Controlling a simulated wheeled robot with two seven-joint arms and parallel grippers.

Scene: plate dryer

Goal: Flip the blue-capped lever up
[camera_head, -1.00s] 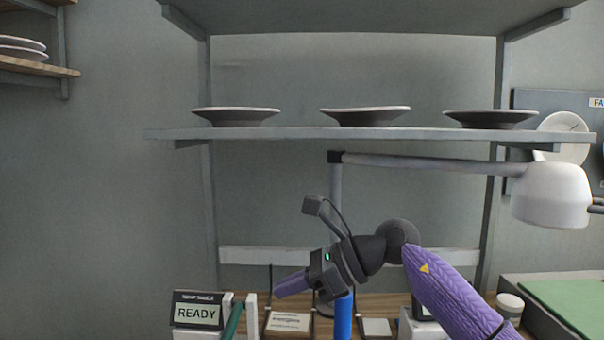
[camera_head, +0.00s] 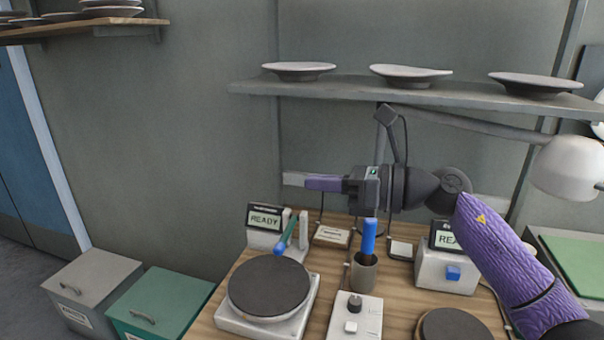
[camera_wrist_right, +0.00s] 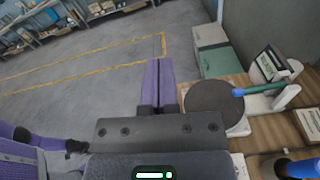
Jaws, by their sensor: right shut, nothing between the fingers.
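The lever is a green bar (camera_head: 289,230) with a blue cap (camera_head: 280,249) on its lower, near end. It slopes down toward me from a white bracket, with its cap over the back of a dark round plate. It also shows at the right of the right wrist view (camera_wrist_right: 262,90). My right gripper (camera_head: 308,183) is shut and empty, its purple fingers pointing left. In the head view it appears above the lever; in the wrist view the fingers (camera_wrist_right: 158,66) are apart from it, left of the cap. My left gripper is not in view.
The dark round plate (camera_head: 269,287) sits on a white base. A blue-handled object stands in a grey cup (camera_head: 363,272). A white box with a blue button (camera_head: 453,273) is to the right. A shelf (camera_head: 400,95) holds plates above the arm. Bins (camera_head: 160,302) stand at lower left.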

